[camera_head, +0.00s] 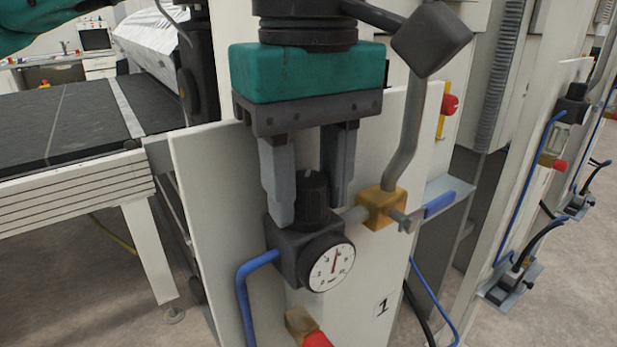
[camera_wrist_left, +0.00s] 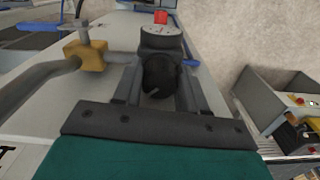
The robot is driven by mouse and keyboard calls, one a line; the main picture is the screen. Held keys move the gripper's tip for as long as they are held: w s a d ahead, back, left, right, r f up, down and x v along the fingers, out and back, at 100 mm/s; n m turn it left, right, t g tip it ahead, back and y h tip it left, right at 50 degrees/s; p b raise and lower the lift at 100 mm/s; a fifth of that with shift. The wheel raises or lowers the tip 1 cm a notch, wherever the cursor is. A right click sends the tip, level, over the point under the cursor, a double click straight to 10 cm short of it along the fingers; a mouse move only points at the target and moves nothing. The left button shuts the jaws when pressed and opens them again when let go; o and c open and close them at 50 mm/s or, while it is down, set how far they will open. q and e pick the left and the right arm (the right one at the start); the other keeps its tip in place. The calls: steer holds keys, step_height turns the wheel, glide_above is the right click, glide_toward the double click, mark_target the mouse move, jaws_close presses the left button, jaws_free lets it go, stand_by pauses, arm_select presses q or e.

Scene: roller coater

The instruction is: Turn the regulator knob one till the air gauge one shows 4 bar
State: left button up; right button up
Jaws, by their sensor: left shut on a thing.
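The regulator knob one (camera_head: 312,199) is a black ribbed knob on top of a dark regulator body (camera_head: 288,243). My left gripper (camera_head: 308,212), with its teal housing above, points down with a finger on each side of the knob and is shut on it. In the left wrist view the knob (camera_wrist_left: 159,76) sits between the two fingers. The air gauge one (camera_head: 330,268) is a round white dial on the regulator's front. Its red needle points almost straight up, but the numbers are too small to read. My right gripper is not in view.
A brass block (camera_head: 381,207) with a grey pipe joins the regulator on the right, beside a blue handle (camera_head: 439,204). A blue hose (camera_head: 245,300) leaves on the left. A white panel marked 1 (camera_head: 381,306) stands behind. A red part (camera_head: 317,340) is below.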

mark_target(311, 179)
arm_select(q)
steer(key=n, duration=0.2)
steer(key=shift+n+b, duration=0.35)
steer(key=shift+n, duration=0.05)
steer(key=shift+d+n, duration=0.1)
steer(key=shift+n, duration=1.3)
steer(key=o, duration=1)
step_height(311, 179, up, 13)
steer(key=shift+f+p, duration=0.1)
steer(key=shift+p, duration=1.05)
